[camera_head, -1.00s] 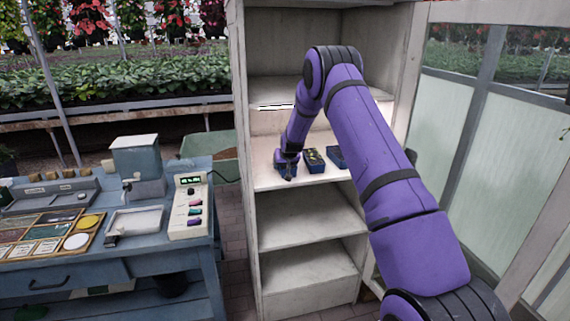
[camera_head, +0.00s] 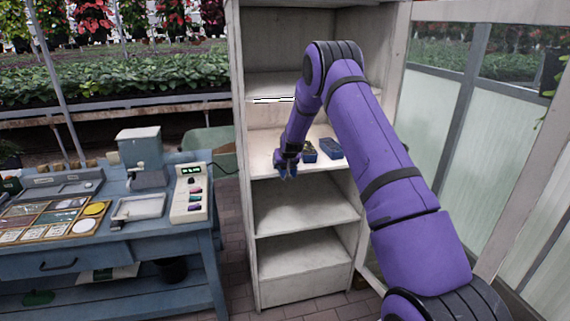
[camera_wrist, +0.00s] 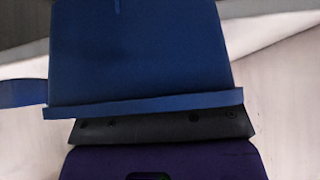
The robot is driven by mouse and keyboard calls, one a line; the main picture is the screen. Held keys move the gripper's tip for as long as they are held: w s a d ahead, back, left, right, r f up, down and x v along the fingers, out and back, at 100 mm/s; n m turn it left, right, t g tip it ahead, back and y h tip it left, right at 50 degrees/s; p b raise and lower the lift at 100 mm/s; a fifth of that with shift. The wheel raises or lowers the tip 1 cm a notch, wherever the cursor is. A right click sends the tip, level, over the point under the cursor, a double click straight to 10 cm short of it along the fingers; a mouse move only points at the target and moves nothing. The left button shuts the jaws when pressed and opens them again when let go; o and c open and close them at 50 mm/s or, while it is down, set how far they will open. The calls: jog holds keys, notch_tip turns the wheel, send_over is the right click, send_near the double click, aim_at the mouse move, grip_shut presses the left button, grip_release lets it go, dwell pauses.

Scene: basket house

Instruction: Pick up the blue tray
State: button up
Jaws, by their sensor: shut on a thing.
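My gripper (camera_head: 287,168) is shut on a blue tray at the front edge of the lit middle shelf. In the wrist view the blue tray (camera_wrist: 140,55) fills the upper middle, close against my dark gripper (camera_wrist: 160,128). The fingertips are hidden behind the tray there. In the head view only a small blue part of the held tray (camera_head: 292,172) shows, mostly covered by my gripper.
The shelf (camera_head: 270,165) also bears a blue tray with dark and yellowish contents (camera_head: 310,156) and another blue tray (camera_head: 331,150), just right of my gripper. Empty shelves lie below. A blue workbench (camera_head: 120,245) stands left, glazed panels (camera_head: 440,120) right.

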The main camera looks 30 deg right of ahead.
jog(key=shift+s, duration=0.1)
jog(key=o, duration=1)
jog(key=v, duration=1)
jog(key=shift+s+a+r, duration=0.1)
jog(key=shift+s+r, duration=0.1)
jog(key=shift+r, duration=0.15)
